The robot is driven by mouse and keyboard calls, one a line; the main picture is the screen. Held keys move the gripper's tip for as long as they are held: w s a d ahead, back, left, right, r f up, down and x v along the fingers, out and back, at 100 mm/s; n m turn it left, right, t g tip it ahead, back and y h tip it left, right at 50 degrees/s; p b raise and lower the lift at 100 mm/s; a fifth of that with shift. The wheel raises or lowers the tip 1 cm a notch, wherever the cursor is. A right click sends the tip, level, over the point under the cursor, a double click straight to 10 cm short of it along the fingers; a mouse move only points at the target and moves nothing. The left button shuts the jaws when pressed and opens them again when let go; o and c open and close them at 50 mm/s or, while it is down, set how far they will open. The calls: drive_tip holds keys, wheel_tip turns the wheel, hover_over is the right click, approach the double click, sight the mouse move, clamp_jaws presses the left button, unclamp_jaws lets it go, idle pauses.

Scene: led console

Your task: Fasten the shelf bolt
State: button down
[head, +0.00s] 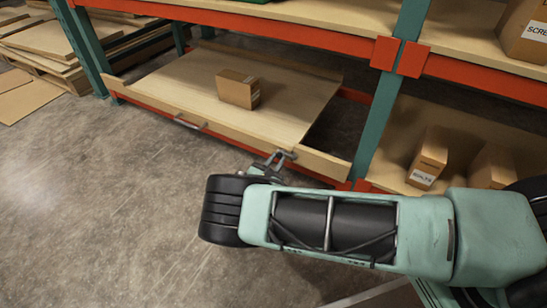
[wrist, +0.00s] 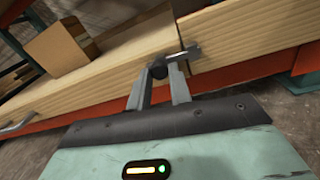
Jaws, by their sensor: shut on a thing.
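The shelf bolt is a grey metal bar with a dark round knob, on the wooden front board near its right end. It shows in the head view (head: 286,154) and in the wrist view (wrist: 186,57). My gripper (head: 270,164) reaches it from the front; in the wrist view its two fingers (wrist: 158,78) are closed around the knob. The bar runs right, across the dark gap between the long left board (wrist: 125,75) and the short right board (wrist: 250,47), and its tip overlaps the right board's edge. The fingers hide part of the bolt.
The low wooden shelf (head: 290,95) carries a cardboard box (head: 238,89) and has a metal handle (head: 190,122) on its front. A green upright (head: 386,105) stands to the right, with boxes (head: 429,158) beyond it. An orange beam (head: 270,22) crosses above.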

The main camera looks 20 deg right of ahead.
drive_tip(key=c, duration=1.3)
unclamp_jaws()
drive_tip(key=shift+s+d+f, duration=0.1)
drive_tip(key=shift+d, duration=0.3)
drive_tip(key=shift+a, duration=0.1)
drive_tip(key=shift+s+a, duration=0.1)
drive_tip(key=shift+a, duration=0.1)
drive_tip(key=p+v, duration=0.5)
drive_tip(key=v, duration=1.2)
